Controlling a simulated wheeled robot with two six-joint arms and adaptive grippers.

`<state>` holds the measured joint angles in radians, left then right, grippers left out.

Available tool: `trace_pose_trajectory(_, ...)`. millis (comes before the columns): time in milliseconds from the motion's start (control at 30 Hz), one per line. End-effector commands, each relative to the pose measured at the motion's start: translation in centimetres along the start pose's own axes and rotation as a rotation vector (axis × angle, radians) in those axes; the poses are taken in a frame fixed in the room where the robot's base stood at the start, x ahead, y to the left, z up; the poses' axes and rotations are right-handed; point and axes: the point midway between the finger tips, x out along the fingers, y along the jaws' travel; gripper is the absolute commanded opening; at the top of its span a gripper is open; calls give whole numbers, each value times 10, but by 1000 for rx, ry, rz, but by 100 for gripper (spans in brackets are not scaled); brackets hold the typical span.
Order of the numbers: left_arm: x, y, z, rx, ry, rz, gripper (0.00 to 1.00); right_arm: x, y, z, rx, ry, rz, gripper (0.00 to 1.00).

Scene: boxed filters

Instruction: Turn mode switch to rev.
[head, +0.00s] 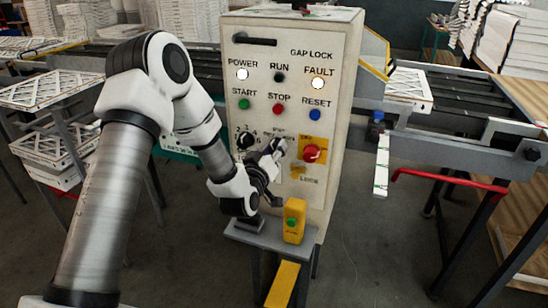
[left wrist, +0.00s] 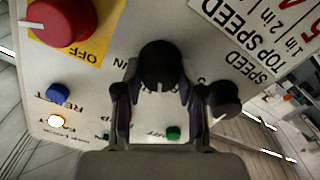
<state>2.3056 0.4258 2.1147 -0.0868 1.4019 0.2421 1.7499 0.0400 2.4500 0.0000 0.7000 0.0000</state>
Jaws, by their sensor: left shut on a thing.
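The control panel (head: 300,110) stands upright in the head view. My left gripper (head: 275,150) reaches its lower middle, between the black numbered speed knob (head: 247,140) and the red rotary switch on a yellow plate (head: 311,153). In the left wrist view a round black knob, which I take for the mode switch (left wrist: 158,62), sits between the fingers of my left gripper (left wrist: 158,92), which is shut on it. A pale mark shows on the knob's lower side there. The gripper hides the knob and most of its lettering in the head view. My right gripper is not in view.
The panel also carries a green start button (head: 244,104), a red stop button (head: 279,109) and a blue reset button (head: 315,115). Power and fault lamps are lit. A yellow box with a green button (head: 294,220) stands on the ledge below. Conveyors flank the panel.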

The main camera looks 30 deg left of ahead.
Motion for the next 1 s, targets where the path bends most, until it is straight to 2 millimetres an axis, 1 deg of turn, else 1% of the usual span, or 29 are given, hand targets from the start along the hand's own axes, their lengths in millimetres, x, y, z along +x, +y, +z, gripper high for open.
trace_pose_trajectory(33, 0, -2, 2, -37, 4, 1, 4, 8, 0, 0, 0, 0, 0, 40)
trace_pose_trajectory(100, 0, -2, 2, -89, 3, 1, 4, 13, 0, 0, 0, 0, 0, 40)
trace_pose_trajectory(400, 0, -2, 1, -246, 2, 0, 4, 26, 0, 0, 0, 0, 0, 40)
trace_pose_trajectory(600, 0, -2, 0, -287, 2, -1, 4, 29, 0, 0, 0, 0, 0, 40)
trace_pose_trajectory(1000, 0, -1, -1, -293, 2, 0, 4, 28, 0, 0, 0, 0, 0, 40)
